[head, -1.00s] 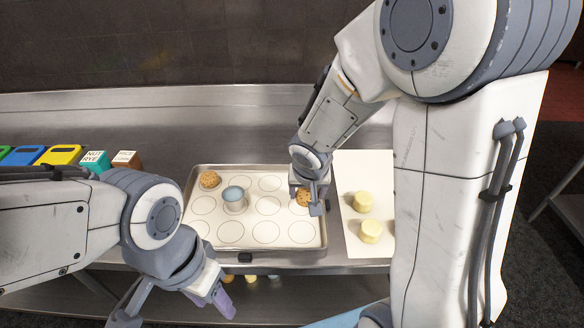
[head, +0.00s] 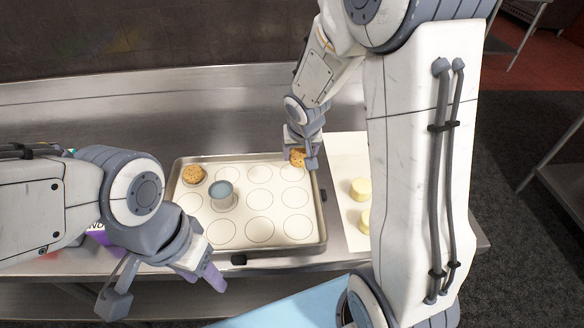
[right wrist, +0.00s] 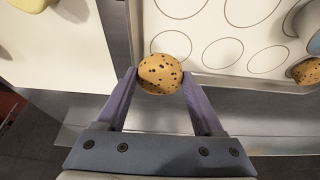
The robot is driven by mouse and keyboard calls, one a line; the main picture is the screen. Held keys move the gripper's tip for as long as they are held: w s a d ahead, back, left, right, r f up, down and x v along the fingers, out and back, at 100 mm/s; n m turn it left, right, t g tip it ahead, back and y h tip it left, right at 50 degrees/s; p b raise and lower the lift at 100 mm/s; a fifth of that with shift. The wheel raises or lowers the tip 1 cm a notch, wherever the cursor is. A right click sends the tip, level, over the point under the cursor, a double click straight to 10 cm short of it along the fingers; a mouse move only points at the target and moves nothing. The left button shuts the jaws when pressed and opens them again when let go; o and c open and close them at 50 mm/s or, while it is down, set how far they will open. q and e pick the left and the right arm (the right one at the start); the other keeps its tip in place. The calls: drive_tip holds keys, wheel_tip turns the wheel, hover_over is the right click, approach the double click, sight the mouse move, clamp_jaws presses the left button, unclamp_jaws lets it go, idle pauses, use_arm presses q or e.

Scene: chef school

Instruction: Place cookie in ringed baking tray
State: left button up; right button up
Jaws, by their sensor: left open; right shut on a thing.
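The ringed baking tray (head: 318,215) lies on the steel counter, with rows of circles on its pale liner. A brown cookie with dark chips (head: 297,158) is held between the fingers of my right gripper (head: 302,154), at the tray's far right corner. In the right wrist view the same cookie (right wrist: 160,74) sits between both fingertips, near the tray rim. Another chip cookie (head: 193,174) lies in the far left ring. A blue-grey cup (head: 222,191) stands on the tray near it. My left gripper (head: 165,288) is open and empty, in front of the counter's near edge.
A white board (head: 347,180) with pale yellow dough pieces (head: 361,188) lies right of the tray, partly hidden by my right arm. A dark clip-like piece (head: 239,260) is at the tray's near edge. Most rings are empty.

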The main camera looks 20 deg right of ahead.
sight(293, 152)
drive_tip(key=shift+w+a+f, duration=0.3)
drive_tip(key=shift+w+f, duration=0.05)
drive_tip(key=shift+w, duration=0.15)
drive_tip(key=shift+w+a+f, duration=0.25)
drive_tip(key=shift+w+f, duration=0.1)
drive_tip(key=shift+w, duration=0.15)
drive_tip(key=shift+w+f, duration=0.1)
drive_tip(key=shift+f, duration=0.1)
drive_tip(key=shift+f+b, duration=1.05)
drive_tip(key=shift+f, duration=0.8)
drive_tip(key=shift+f, duration=0.15)
drive_tip(key=o, duration=1.4)
drive_tip(key=shift+c, duration=0.2)
